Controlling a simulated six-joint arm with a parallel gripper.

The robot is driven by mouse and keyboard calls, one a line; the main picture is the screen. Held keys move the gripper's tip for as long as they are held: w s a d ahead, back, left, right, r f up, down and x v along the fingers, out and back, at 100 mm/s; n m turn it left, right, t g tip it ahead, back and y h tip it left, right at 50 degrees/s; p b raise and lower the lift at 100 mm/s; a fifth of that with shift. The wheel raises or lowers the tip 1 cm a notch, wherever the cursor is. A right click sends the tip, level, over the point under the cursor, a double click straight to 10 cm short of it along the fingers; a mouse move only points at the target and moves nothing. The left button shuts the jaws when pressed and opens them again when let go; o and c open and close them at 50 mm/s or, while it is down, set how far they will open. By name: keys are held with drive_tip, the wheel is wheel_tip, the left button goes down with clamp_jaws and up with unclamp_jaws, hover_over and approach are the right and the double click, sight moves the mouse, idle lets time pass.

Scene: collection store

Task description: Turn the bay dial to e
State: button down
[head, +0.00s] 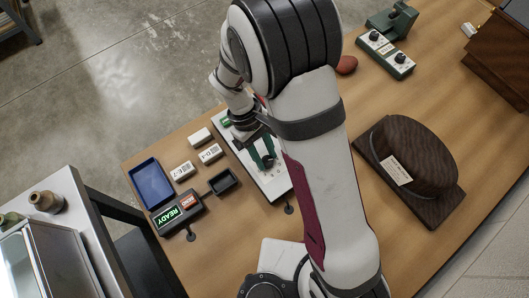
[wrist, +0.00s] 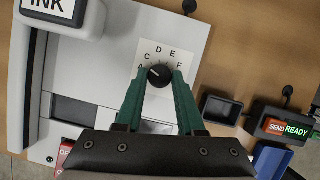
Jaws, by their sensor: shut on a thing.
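The bay dial (wrist: 159,76) is a round black knob on a white lettered plate (wrist: 165,48) in the wrist view. Letters C, D, E and F show around its upper side, with another small letter at its left. Its white pointer line leans up and left, towards that left letter, short of E. My gripper (wrist: 159,79) has its green fingers on either side of the dial and is shut on it. In the head view my gripper (head: 262,160) is over the pale machine (head: 272,188), and the dial is mostly hidden there.
A SEND/READY box (head: 178,212) with READY lit green, a small black tray (head: 223,181), a blue tray (head: 151,185) and several white labelled blocks (head: 183,171) stand left of the machine. An INK block (wrist: 65,15) sits on the machine. A brown wooden form (head: 415,155) lies to the right.

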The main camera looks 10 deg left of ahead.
drive_tip(key=m, duration=0.2)
drive_tip(key=m+g+y, duration=0.1)
drive_tip(key=m, duration=0.1)
drive_tip(key=shift+w+d+m, duration=0.1)
drive_tip(key=shift+w+m, duration=0.05)
drive_tip(key=shift+m, duration=0.15)
drive_tip(key=m+y, duration=0.1)
drive_tip(key=m, duration=0.2)
drive_tip(key=shift+d+m+g+y, duration=0.15)
drive_tip(key=shift+m+g+y, duration=0.15)
drive_tip(key=shift+y, duration=0.1)
drive_tip(key=m+y, duration=0.1)
drive_tip(key=m, duration=0.2)
drive_tip(key=shift+w+d+m, duration=0.1)
drive_tip(key=shift+m, duration=0.2)
drive_tip(key=shift+d+m+y, duration=0.15)
drive_tip(key=shift+m+y, duration=0.85)
drive_tip(key=shift+m, duration=1.3)
drive_tip(key=c, duration=0.5)
unclamp_jaws()
